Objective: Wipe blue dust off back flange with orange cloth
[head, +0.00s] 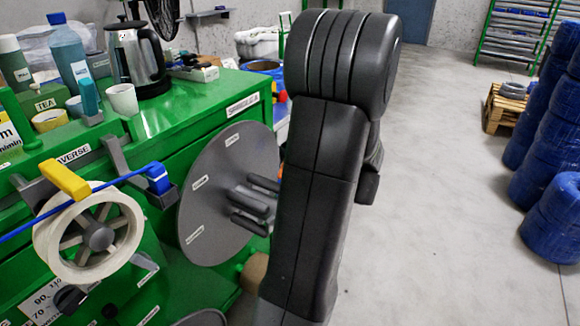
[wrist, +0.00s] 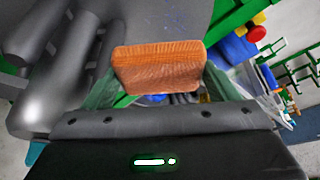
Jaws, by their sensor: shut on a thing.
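The orange cloth (wrist: 157,68) is a folded, textured pad between the fingers of my gripper (wrist: 160,82) in the wrist view. My gripper is shut on it. A large grey round flange (head: 213,180) with small white labels stands upright at the green machine's side in the head view. It also shows as a grey surface behind the cloth in the wrist view (wrist: 165,20). I cannot tell whether the cloth touches it. Grey prongs (head: 250,203) stick out from the flange's middle.
The green machine (head: 185,110) carries a kettle (head: 137,50), bottles, a white cup (head: 122,99) and tape rolls. A cream spool (head: 88,232) with a blue cable (head: 70,210) is at left. Blue coils (head: 550,210) stack at right; the floor between is clear.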

